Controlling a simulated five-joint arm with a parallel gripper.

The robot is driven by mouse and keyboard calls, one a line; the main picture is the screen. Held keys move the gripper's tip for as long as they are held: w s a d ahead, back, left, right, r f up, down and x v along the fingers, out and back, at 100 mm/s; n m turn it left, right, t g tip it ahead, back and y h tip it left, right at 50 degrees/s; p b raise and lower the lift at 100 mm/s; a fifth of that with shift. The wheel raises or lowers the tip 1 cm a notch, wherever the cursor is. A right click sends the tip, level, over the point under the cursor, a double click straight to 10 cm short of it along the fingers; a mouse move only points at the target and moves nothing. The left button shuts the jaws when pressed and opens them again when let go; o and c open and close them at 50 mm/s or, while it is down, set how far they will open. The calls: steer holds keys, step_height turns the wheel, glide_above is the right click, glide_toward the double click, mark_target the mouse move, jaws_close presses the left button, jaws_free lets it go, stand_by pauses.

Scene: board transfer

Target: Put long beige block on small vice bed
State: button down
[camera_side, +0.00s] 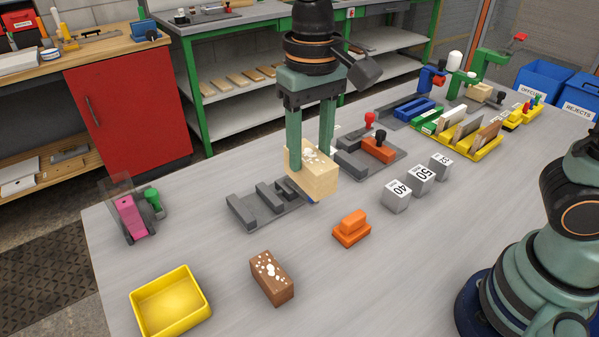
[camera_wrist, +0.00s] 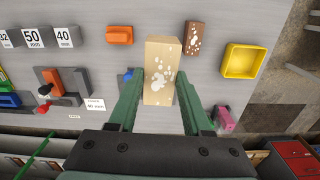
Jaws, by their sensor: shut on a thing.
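The long beige block (camera_side: 318,178) with white patches is held between the two green fingers of my gripper (camera_side: 308,160). It also shows in the wrist view (camera_wrist: 162,60), where the fingers (camera_wrist: 160,85) close on its sides. In the side view the block hangs over the right end of a grey fixture with several raised bars (camera_side: 262,206). Whether it touches that fixture is hard to tell. A bit of blue shows just under the block. A second grey fixture (camera_side: 350,160) holds an orange piece. I cannot tell which grey fixture is the small vice bed.
A brown block with white patches (camera_side: 272,278), a yellow tray (camera_side: 205,305) and an orange block (camera_side: 352,228) lie in front. Grey blocks marked 40 (camera_side: 397,197) and 50 (camera_side: 421,180) stand at right. A pink and green item (camera_side: 132,217) is at left.

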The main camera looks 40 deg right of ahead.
steer(key=w+a+r, duration=0.1)
steer(key=w+a, duration=0.1)
steer(key=w, duration=0.6)
glide_above(256, 208)
steer(key=shift+n, duration=0.3)
step_height(256, 208, down, 20)
steer(key=shift+f, duration=0.15)
steer(key=shift+f, duration=0.1)
steer(key=shift+c, duration=1.7)
jaws_free()
